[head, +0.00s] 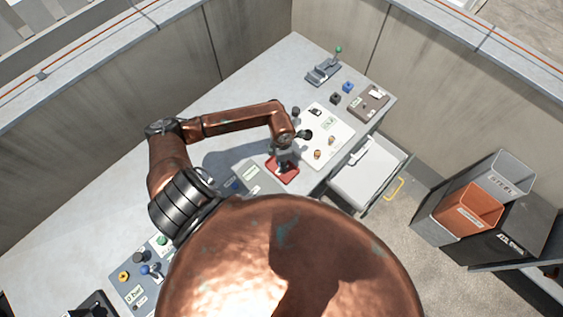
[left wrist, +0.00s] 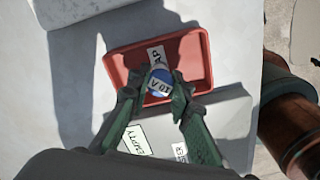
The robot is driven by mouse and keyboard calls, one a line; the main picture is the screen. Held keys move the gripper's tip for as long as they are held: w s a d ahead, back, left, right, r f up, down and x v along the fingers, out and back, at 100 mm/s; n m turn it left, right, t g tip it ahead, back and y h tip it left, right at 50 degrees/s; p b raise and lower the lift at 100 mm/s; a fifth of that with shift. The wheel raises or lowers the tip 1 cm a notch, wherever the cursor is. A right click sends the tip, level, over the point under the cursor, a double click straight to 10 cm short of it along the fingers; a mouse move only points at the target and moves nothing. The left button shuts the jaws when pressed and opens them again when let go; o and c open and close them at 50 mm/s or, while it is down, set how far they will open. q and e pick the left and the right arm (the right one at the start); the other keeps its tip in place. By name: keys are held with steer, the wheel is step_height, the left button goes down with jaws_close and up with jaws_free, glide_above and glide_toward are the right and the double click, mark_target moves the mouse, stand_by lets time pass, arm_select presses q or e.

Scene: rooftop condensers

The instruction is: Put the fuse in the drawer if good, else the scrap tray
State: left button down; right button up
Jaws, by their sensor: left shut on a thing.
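My left gripper (head: 284,157) reaches down over the red scrap tray (head: 291,176) on the bench. In the left wrist view, my left gripper (left wrist: 158,98) is shut on a blue fuse (left wrist: 157,76) with a white "10 A" label. The fuse is over the red tray (left wrist: 201,62), whose label shows only "AP"; I cannot tell whether it touches the tray floor. In the head view the gripper hides the fuse. My right gripper is not in view.
A grey box (head: 258,178) with an "EMPTY" label (left wrist: 137,140) sits against the tray. A white board (head: 335,138) with small parts lies beyond. Grey and orange bins (head: 470,208) stand on the right.

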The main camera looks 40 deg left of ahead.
arm_select(q)
steer(key=shift+f, duration=0.15)
steer(key=shift+f+b, duration=0.15)
steer(key=shift+b, duration=0.15)
steer(key=c, duration=1.8)
jaws_free()
steer(key=shift+o, duration=0.2)
steer(key=shift+r, duration=0.25)
steer(key=shift+r, duration=0.3)
step_height(320, 180, up, 12)
steer(key=b, duration=0.1)
steer(key=shift+f+b, duration=0.25)
steer(key=shift+b, duration=0.1)
